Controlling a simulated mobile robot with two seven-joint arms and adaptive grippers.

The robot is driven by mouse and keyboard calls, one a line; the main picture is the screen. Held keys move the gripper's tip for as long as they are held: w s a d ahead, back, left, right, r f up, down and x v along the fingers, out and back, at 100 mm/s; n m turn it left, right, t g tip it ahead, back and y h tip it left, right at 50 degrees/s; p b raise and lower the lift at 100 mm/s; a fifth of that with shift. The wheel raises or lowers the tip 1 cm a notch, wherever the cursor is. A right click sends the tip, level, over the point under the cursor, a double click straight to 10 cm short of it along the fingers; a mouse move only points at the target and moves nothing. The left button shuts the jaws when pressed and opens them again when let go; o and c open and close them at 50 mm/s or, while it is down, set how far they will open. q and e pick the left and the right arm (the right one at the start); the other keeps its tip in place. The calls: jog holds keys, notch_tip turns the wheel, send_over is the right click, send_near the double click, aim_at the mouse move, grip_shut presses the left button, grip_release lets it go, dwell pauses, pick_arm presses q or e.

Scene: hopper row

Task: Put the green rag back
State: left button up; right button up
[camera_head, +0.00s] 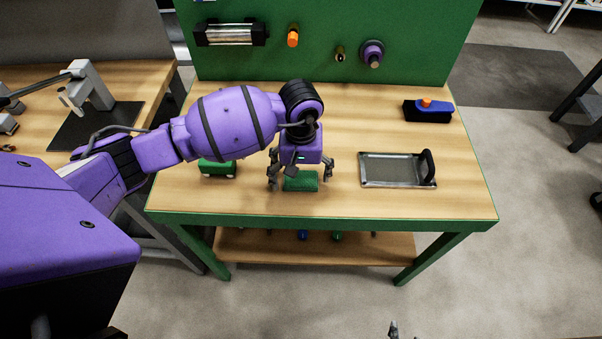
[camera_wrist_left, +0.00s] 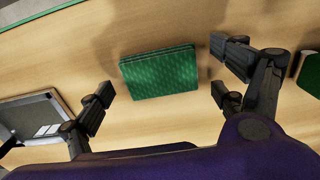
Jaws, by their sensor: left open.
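The green rag (camera_head: 301,181) lies folded flat on the wooden worktop, near its front edge. In the left wrist view the rag (camera_wrist_left: 160,73) shows whole, with bare wood around it. My left gripper (camera_head: 300,182) is open and points down over the rag, one finger on each side of it. In the left wrist view the fingertips (camera_wrist_left: 162,92) stand apart from the rag's two ends. A small grey tip at the bottom edge of the head view looks like part of my right gripper (camera_head: 394,330); the rest is out of frame.
A green block-like thing (camera_head: 217,169) sits left of the rag. A metal tray with a black handle (camera_head: 377,184) lies to the right. A blue and black tool (camera_head: 428,112) stands at the back right. The green back panel (camera_head: 420,40) holds several fittings. The front right worktop is clear.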

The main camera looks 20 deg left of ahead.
aim_at(301, 178)
pick_arm(q)
notch_tip(301, 178, up, 13)
jog(key=shift+f, duration=0.2)
dwell(0.3)
